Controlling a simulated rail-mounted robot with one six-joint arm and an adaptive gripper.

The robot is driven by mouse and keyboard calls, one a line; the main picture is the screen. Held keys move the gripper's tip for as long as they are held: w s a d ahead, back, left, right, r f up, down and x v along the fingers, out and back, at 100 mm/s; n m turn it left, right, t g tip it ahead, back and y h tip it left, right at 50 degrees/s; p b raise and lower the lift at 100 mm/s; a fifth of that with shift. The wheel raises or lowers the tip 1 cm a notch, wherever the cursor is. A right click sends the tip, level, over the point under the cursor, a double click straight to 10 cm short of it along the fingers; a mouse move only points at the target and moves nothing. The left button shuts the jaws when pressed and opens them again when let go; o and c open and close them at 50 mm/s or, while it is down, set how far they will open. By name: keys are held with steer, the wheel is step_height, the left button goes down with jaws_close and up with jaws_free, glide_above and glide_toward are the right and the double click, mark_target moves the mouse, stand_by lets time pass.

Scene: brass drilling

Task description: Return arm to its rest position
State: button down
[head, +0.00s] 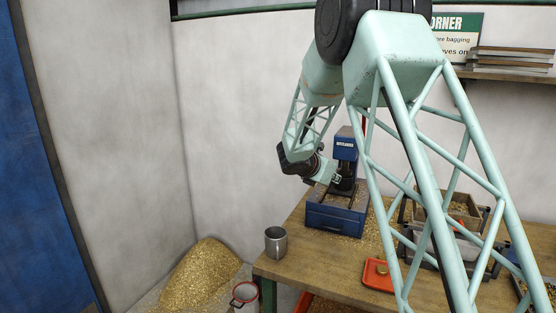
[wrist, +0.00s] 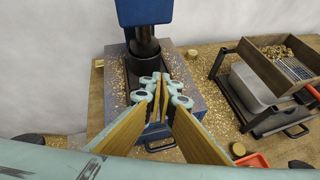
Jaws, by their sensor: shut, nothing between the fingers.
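My gripper (head: 337,178) is shut and empty at the end of my green arm, close in front of the blue machine (head: 346,146) on the workbench. In the wrist view, my gripper (wrist: 160,88) points at the machine's base (wrist: 196,88), with its fingertips together. A dark cylinder (wrist: 145,48) hangs from the machine's blue head (wrist: 145,12) above a dark round opening, partly hidden. I cannot tell whether the fingertips touch the machine.
A grey metal mug (head: 276,242) stands at the bench's left front corner. A wooden sieve box (wrist: 275,62) sits on a black frame over a grey bin (wrist: 250,88). A red tray (head: 377,275) holds a small brass piece (head: 382,269). Brass shavings litter the bench (head: 297,262).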

steer(key=s+d+r+m+g, duration=0.25)
steer(key=s+r+m, duration=0.25)
steer(key=s, duration=0.7)
steer(key=s+d+r+m+g+y, duration=0.1)
steer(key=s+d+r+m, duration=0.35)
steer(key=s, duration=0.75)
steer(key=s+d+r+m+g, duration=0.15)
steer(key=s+r+m, duration=0.45)
steer(key=s, duration=0.6)
steer(key=s+a+m+y, duration=0.2)
steer(key=s+a+m, duration=0.1)
steer(key=s, duration=0.9)
steer(key=s+a+f+m+y, duration=0.1)
steer(key=s+a+m, duration=0.3)
steer(key=s, duration=0.8)
steer(key=s+a+f+m+y, duration=0.1)
steer(key=s+a+m+y, duration=0.2)
steer(key=s, duration=1)
steer(key=shift+a+m+y, duration=0.4)
steer(key=shift+a+m, duration=0.25)
steer(key=shift+a, duration=0.2)
